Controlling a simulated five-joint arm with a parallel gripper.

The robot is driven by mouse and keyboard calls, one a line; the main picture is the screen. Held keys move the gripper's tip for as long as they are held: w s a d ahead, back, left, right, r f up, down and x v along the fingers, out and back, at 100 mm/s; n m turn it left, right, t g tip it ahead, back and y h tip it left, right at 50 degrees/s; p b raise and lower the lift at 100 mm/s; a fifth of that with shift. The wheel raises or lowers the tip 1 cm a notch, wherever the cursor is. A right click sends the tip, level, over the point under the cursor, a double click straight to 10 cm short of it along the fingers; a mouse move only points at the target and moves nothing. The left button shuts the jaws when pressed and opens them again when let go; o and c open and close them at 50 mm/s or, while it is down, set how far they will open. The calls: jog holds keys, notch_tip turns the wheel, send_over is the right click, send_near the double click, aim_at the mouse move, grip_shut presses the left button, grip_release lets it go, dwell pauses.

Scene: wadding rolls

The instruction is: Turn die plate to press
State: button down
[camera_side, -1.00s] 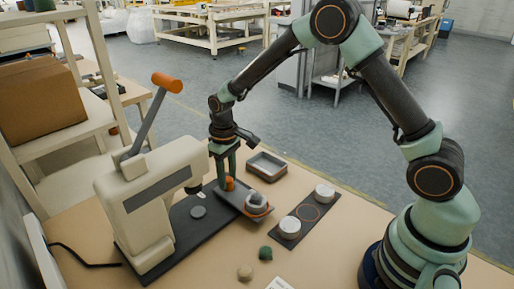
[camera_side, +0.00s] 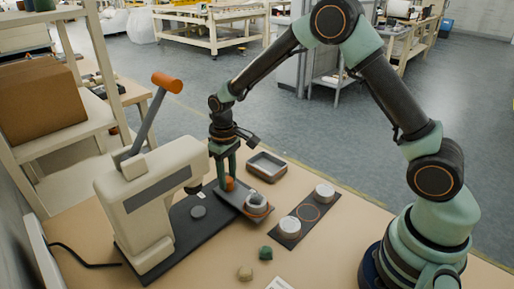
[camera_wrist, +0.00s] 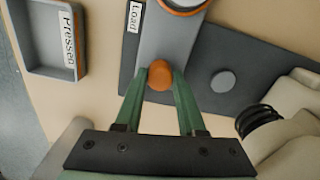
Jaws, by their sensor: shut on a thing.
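My gripper (camera_side: 230,180) is shut on the orange knob (camera_wrist: 161,77) of the die plate, with a green finger on each side of it. The die plate (camera_wrist: 164,42) is a grey bar. Its outer end carries an orange-rimmed die with a pale roll (camera_side: 257,200) in it, beside the "Load" label in the wrist view. That end points right, away from the press (camera_side: 150,200). The press is cream with an orange-tipped lever (camera_side: 166,83), raised. A round grey pad (camera_side: 198,211) lies bare on the dark press base (camera_side: 185,235).
A grey tray (camera_side: 283,174) labelled "Pressed" in the wrist view looks empty and stands behind the plate. A dark strip (camera_side: 292,229) to the right holds two white rolls beside an empty orange ring. A green lump (camera_side: 265,253) and a beige lump (camera_side: 245,273) lie in front.

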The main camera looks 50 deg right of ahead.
jog(key=shift+m, duration=0.7)
jog(key=shift+r+m, duration=0.1)
jog(key=shift+m, duration=5.3)
jog(key=c, duration=0.5)
grip_release()
notch_tip(320, 180, up, 12)
